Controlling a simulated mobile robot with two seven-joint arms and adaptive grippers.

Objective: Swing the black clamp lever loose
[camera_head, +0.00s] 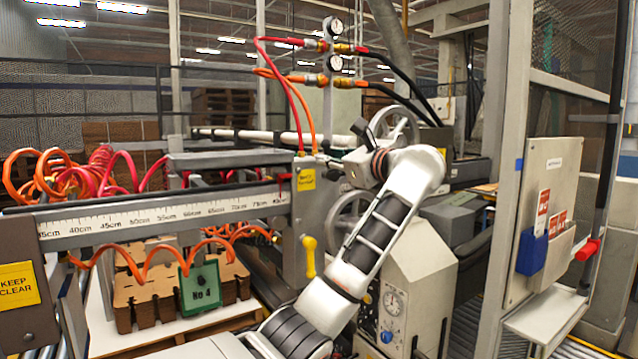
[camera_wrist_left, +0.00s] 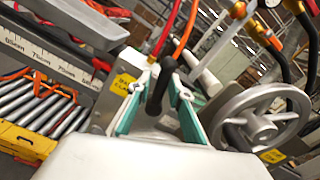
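The black clamp lever (camera_wrist_left: 158,90) stands in the middle of the left wrist view, a dark bar with a rounded upper end. My left gripper (camera_head: 346,167) reaches to the end of the beam in the head view. In the wrist view its two teal-padded fingers are apart, one on each side of the lever, with gaps showing. I cannot tell whether either finger touches it. In the head view the lever is mostly hidden or too small at the gripper. A yellow label (camera_wrist_left: 122,84) sits beside it. My right gripper is not in view.
A spoked handwheel (camera_wrist_left: 258,115) is close to the right of the gripper. Red and orange hoses (camera_head: 296,105) rise to gauges above. The ruled beam (camera_head: 160,218) extends left, above brown blanks (camera_head: 150,298). A yellow handle (camera_head: 309,257) hangs below the gripper.

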